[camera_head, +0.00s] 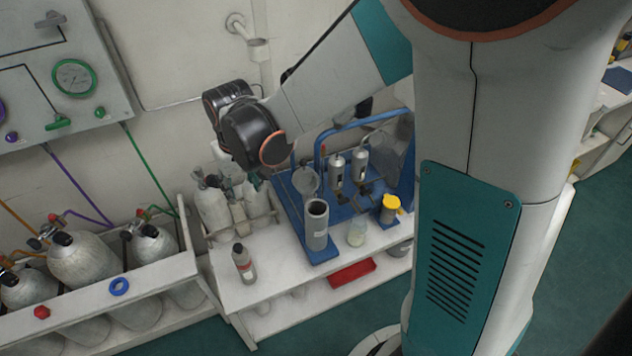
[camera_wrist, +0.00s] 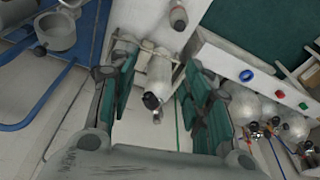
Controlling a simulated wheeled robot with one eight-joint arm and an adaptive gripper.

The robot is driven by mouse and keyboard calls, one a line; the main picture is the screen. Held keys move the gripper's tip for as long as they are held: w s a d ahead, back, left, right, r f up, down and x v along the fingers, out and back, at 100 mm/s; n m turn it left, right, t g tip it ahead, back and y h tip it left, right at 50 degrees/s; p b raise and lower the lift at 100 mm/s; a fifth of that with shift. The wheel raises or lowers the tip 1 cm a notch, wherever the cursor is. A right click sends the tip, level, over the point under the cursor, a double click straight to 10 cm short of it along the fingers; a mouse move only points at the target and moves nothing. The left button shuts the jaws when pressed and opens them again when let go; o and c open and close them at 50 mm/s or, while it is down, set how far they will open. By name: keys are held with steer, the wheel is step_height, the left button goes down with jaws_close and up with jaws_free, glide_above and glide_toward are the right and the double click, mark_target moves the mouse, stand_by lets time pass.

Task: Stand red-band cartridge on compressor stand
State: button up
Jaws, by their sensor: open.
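In the wrist view the cartridge (camera_wrist: 179,17) is at the top, beyond my fingertips. The stand also shows in the wrist view (camera_wrist: 92,38) at upper left. My gripper (camera_wrist: 158,62) is open and empty, above the small rack of cylinders behind the cartridge. In the head view my wrist mostly hides the gripper (camera_head: 256,180).
An open grey tube (camera_head: 317,224) stands upright on the blue stand. White cylinders (camera_head: 213,210) are racked behind the cartridge. The bench's front left is clear.

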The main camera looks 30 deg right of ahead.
steer(key=s+d+r+m+t, duration=0.1)
steer(key=s+d+r+t, duration=0.1)
steer(key=s+d+r, duration=0.3)
steer(key=s+d+r+t, duration=0.3)
steer(key=s+d+r, duration=0.2)
steer(key=s, duration=0.8)
step_height(320, 180, up, 2)
steer(key=shift+d+r+m, duration=0.25)
steer(key=shift+d+m, duration=0.05)
steer(key=shift+m, duration=0.1)
